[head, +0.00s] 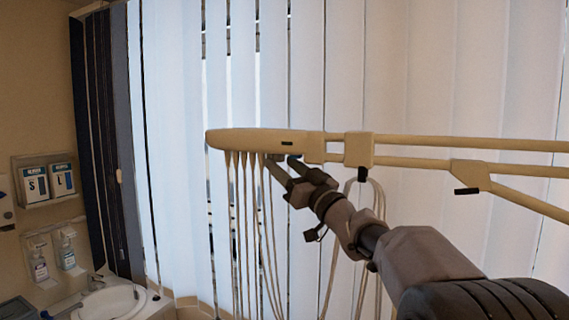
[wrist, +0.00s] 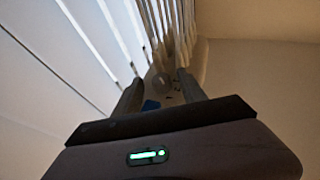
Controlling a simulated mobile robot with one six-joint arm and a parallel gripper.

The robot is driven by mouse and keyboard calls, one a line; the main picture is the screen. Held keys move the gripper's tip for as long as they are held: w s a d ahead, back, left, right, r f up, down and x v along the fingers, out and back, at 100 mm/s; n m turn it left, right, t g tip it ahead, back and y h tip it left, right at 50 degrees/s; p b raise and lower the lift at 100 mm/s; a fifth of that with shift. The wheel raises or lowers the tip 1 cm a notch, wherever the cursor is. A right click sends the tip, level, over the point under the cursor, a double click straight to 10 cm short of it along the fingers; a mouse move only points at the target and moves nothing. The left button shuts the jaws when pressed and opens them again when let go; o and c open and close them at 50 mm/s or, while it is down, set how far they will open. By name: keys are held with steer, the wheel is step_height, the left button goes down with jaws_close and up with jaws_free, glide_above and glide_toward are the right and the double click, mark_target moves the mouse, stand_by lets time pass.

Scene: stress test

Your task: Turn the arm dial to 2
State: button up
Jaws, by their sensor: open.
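A long beige arm (head: 265,141) runs level across the head view, with several thin cables hanging from its left part. My gripper (head: 280,167) is just under this arm, near a small dark mark on its side. In the wrist view my gripper (wrist: 160,92) is open, with one finger on each side of a small greyish round part (wrist: 162,82) on the beige arm (wrist: 195,72). This part may be the dial. I cannot read any number on it or tell whether the fingers touch it. A small blue patch (wrist: 151,105) shows beside the left finger.
Hanging cables (head: 246,200) are close to the left of my gripper, and looped ones (head: 370,195) hang behind my wrist. White vertical blinds (head: 450,70) fill the background. A sink (head: 108,301), soap bottles (head: 67,250) and glove boxes (head: 48,183) are at the far left.

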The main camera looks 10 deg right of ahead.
steer(key=shift+s, duration=0.2)
steer(key=shift+c, duration=0.2)
jaws_close()
steer(key=m+h+b, duration=0.1)
steer(key=h+b, duration=0.1)
steer(key=m+t+h+b, duration=0.1)
steer(key=b, duration=0.1)
steer(key=m+t+h+b, duration=0.1)
steer(key=h+b, duration=0.1)
steer(key=shift+a+h+b, duration=0.3)
steer(key=shift+b, duration=0.05)
steer(key=shift+c, duration=0.8)
jaws_free()
steer(key=shift+o, duration=1)
steer(key=shift+d, duration=0.2)
